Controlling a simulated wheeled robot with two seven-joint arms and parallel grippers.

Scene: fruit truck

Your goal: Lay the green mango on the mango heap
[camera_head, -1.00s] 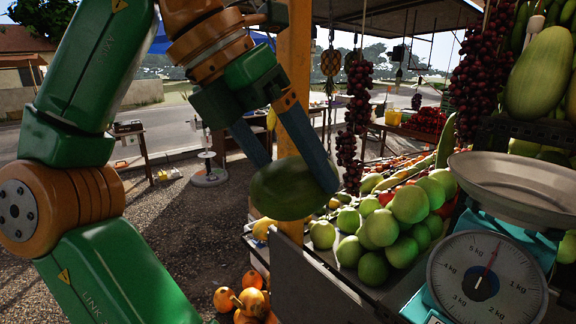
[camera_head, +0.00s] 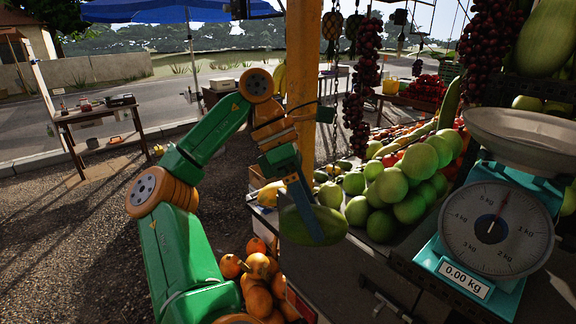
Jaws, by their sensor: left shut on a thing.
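The green mango (camera_head: 332,224) is an oval dark-green fruit, held in the air at the front left corner of the fruit stand. My left gripper (camera_head: 308,218) is shut on it, with a blue-grey finger across its near side. A heap of round light-green fruits (camera_head: 408,182) lies on the stand to the right of the mango. Smaller green and yellowish fruits (camera_head: 331,172) lie behind the mango. I cannot tell for certain which of these is the mango heap. My right gripper is not in view.
A teal scale (camera_head: 494,230) with a metal pan (camera_head: 530,135) stands at the right, reading 0.00 kg. A yellow post (camera_head: 302,75) rises behind my left gripper. Dark grapes (camera_head: 364,85) hang over the stand. Orange fruits (camera_head: 258,268) lie low beside the stand.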

